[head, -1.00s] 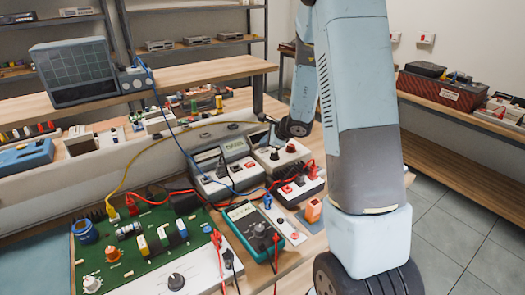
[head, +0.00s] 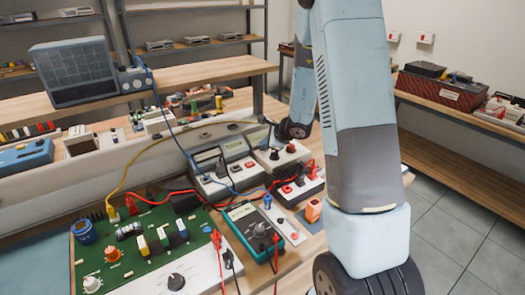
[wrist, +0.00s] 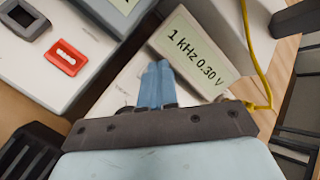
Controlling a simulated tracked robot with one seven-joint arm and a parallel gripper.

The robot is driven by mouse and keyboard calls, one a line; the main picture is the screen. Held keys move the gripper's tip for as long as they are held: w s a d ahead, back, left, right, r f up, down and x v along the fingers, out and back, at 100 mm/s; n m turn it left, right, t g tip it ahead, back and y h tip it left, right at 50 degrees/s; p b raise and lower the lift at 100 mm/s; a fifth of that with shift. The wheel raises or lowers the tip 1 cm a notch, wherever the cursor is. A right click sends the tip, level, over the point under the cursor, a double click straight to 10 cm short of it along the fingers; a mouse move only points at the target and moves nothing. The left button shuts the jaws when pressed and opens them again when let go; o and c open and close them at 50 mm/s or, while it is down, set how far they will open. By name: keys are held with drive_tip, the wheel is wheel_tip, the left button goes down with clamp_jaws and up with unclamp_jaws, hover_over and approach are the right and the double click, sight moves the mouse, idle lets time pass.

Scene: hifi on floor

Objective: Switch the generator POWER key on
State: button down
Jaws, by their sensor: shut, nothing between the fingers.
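The generator appears to be the white unit (wrist: 125,88) with the pale display (wrist: 197,45) reading 1 kHz 0,30 V in the wrist view. My gripper (wrist: 157,68) is shut and empty, its blue fingers together over that unit's face, just left of the display. I cannot tell whether the fingertips touch it. A red rocker key (wrist: 62,57) sits on the neighbouring white unit at upper left, apart from the fingers. No POWER label is legible, and the gripper body hides part of the generator's face. In the head view my gripper cannot be made out.
In the head view a green circuit board (head: 140,250), a teal multimeter (head: 250,228) and several leads crowd the bench in front. A yellow cable (wrist: 262,70) runs close beside the display in the wrist view. A box with knobs (head: 283,154) stands near my arm.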

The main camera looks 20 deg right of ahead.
sight(265, 151)
drive_tip(key=shift+r, duration=0.45)
drive_tip(key=shift+r, duration=3)
